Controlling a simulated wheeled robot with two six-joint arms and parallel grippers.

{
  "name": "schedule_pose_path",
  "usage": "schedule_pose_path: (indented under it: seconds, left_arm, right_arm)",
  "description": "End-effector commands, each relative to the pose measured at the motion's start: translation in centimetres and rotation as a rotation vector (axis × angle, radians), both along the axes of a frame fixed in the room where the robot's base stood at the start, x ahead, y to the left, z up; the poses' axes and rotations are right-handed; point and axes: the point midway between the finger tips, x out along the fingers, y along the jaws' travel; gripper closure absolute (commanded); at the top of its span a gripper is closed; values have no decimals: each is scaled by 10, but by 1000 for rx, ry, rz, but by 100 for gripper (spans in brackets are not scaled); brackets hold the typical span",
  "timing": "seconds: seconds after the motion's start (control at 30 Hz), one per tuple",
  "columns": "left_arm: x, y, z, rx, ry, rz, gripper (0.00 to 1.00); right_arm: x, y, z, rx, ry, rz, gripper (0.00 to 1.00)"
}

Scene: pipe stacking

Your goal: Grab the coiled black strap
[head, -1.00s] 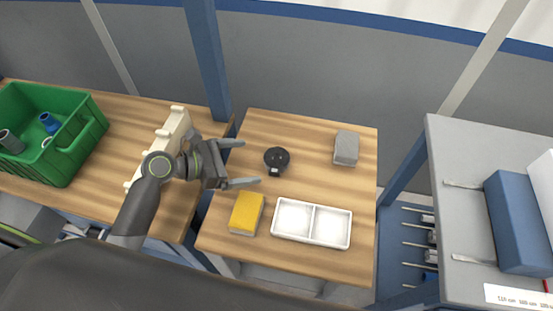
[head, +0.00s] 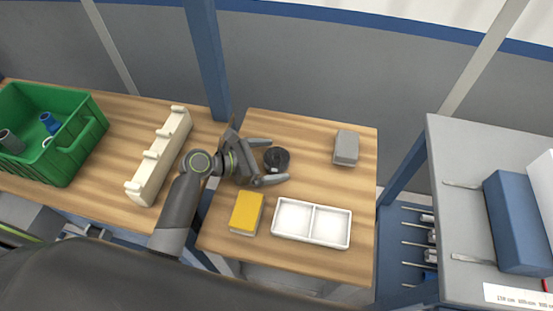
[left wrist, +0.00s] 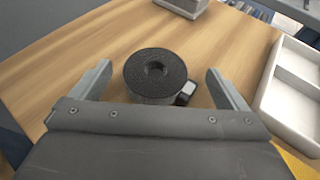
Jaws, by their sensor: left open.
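The coiled black strap (head: 277,158) is a dark round roll with a hole in its middle, lying on the small wooden table. In the left wrist view the strap (left wrist: 155,74) sits between my two fingers, with a buckle at its lower right. My left gripper (head: 279,162) is open, its fingers reaching from the left on either side of the strap. In the left wrist view the open fingers (left wrist: 160,82) show gaps to the strap on both sides. My right gripper is not in view.
On the same wooden table (head: 310,135) are a yellow block (head: 246,212), a white two-part tray (head: 312,223) and a grey block (head: 346,147). A cream rack (head: 160,158) and a green crate (head: 62,165) stand on the left table. The table behind the strap is clear.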

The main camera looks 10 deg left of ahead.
Motion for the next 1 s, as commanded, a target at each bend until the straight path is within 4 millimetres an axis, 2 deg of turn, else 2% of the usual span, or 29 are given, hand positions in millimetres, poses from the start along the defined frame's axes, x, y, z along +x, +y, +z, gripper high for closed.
schedule_pose_path:
  seconds: [0.03, 0.37, 0.57, 0.67, 1.0]
  left_arm:
    - [0, 0, 0, 0, 0, 0, 8]
    - [0, 0, 0, -1, -1, 0, 50]
    - [0, 0, 1, -1, -1, 0, 50]
    - [0, 0, 8, 0, -3, -1, 50]
    - [0, 0, 74, 3, -7, -1, 50]
  right_arm:
    - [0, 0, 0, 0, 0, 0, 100]
    - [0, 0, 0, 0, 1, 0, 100]
    - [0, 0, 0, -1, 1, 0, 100]
    - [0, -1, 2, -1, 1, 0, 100]
    - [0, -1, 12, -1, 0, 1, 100]
